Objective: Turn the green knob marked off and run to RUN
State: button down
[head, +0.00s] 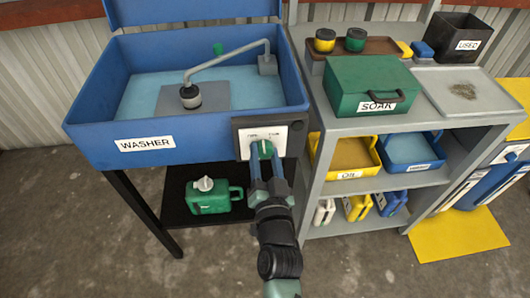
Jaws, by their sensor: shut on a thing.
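The green knob (265,149) sits on a pale plate (277,135) set in a dark control box at the front right corner of the blue washer (112,143). Small lettering shows above the knob at left and right, too small to read for certain. The knob looks roughly upright. My gripper (266,166) reaches up from below and is shut on the green knob, one finger on each side. The fingers and wrist hide the knob's lower part.
A grey shelf (314,199) stands close on the right, with a green SOAK box (355,85) on top and yellow and blue bins (415,146) below. A green jug (208,199) stands on the washer's black lower shelf. The concrete floor in front is clear.

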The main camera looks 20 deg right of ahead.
jog(key=m, duration=0.4)
jog(key=shift+p, duration=0.35)
jog(key=shift+m, duration=1.9)
jog(key=shift+c, duration=1.7)
grip_release()
jog(key=v, duration=1.3)
jog(key=shift+b, duration=0.35)
